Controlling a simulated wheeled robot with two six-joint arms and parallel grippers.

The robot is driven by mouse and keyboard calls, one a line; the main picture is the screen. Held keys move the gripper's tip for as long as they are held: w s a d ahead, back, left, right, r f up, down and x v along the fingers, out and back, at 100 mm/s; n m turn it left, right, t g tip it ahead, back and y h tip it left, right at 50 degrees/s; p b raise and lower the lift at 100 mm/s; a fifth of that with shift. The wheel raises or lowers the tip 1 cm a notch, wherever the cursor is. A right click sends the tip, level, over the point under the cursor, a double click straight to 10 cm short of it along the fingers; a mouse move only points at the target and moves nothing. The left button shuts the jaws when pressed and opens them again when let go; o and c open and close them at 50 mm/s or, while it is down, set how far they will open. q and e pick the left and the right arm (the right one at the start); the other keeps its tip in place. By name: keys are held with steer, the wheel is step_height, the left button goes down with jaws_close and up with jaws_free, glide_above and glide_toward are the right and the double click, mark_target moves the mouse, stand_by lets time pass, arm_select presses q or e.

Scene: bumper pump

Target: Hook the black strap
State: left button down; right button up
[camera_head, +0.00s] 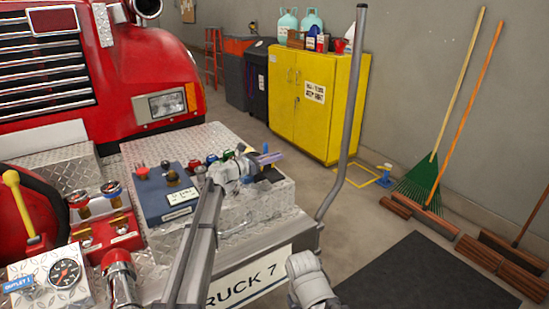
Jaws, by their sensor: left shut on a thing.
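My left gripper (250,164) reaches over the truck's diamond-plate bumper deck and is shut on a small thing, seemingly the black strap. The strap itself is too small and too covered by the gripper to make out clearly. A dark patch (270,174) shows on the deck just beyond the fingers, and a small purple piece (269,157) lies beside them. I cannot tell where the strap's hook point is. My right gripper is out of view; only a pale link of that arm shows at the bottom.
A blue box (168,193) with a white label and several coloured knobs crowd the deck left of the gripper. A grey upright pole (347,125) rises at the bumper's right corner. A yellow cabinet (322,105) stands behind. A dark mat (425,280) lies on the floor.

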mark_target(281, 176)
arm_select(q)
steer(key=shift+s+d, duration=0.1)
steer(key=s+f+m+b, duration=0.1)
steer(key=s+d+f+m+b, duration=0.2)
steer(key=m, duration=0.1)
steer(key=shift+s+d+f, duration=0.2)
steer(key=shift+s+d, duration=0.05)
steer(key=shift+s, duration=0.05)
steer(key=shift+s+d+f+m+b, duration=0.4)
steer(key=shift+s+f+m+b, duration=0.1)
steer(key=shift+f+m+b, duration=0.35)
steer(key=shift+s+d+f+b, duration=0.2)
steer(key=shift+s+f+b, duration=0.15)
steer(key=shift+b, duration=0.15)
steer(key=c, duration=0.9)
jaws_free()
steer(key=v, duration=0.7)
steer(key=shift+s+a, duration=0.2)
steer(key=shift+a, duration=0.15)
